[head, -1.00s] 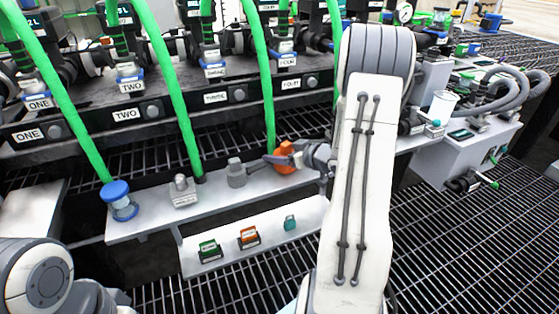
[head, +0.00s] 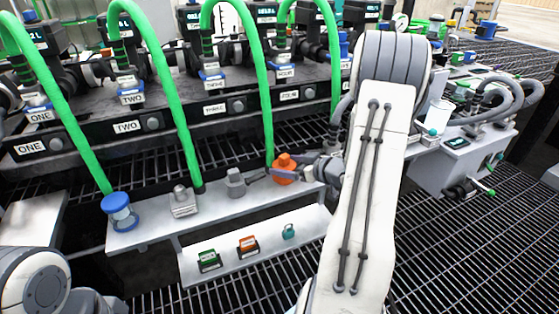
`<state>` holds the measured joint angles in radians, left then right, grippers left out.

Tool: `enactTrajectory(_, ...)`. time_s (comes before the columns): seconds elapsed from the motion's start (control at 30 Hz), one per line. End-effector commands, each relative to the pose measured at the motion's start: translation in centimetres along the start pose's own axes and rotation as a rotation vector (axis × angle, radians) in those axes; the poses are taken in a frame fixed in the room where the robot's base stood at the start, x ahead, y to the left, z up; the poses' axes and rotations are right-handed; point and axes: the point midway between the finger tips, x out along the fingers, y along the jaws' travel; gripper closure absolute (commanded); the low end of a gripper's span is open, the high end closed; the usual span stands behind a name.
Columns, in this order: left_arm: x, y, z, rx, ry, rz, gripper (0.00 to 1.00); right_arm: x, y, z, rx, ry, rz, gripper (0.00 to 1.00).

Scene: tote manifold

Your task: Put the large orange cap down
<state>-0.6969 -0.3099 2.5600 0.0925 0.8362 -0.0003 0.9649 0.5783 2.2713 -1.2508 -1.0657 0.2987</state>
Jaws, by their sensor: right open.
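The large orange cap (head: 284,168) is on the pale shelf, near its right end, below the manifold. My right gripper (head: 283,172) reaches in from the right at the cap. Its fingers are open, close around or beside the cap; whether they touch it I cannot tell. The cap's underside is partly hidden by a finger. My left gripper is out of view; only part of my left arm shows at the lower left.
On the shelf (head: 150,232) stand a grey fitting (head: 236,183), a silver fitting (head: 183,201) and a blue-capped clear part (head: 118,211). A lower shelf (head: 215,272) holds a green block (head: 208,260), an orange block (head: 247,246) and a teal piece (head: 288,231). Green hoses hang in front of the manifold.

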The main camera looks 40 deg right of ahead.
Motion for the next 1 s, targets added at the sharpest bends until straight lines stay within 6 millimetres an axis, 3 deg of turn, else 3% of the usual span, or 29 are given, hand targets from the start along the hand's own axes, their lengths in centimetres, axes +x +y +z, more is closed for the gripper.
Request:
enactTrajectory(0.03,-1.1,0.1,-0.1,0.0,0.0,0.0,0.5,-1.6,0.1,-0.5,0.005,0.0,0.005,0.05)
enactTrajectory(0.2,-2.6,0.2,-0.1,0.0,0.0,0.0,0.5,-5.0,0.1,-0.4,0.004,0.001,0.004,0.05)
enactTrajectory(0.4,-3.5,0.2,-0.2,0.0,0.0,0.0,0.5,-7.4,0.0,-0.2,0.001,0.001,0.001,0.05)
enactTrajectory(1.0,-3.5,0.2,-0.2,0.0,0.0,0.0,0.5,-7.9,0.0,0.0,0.0,0.001,-0.001,0.05)
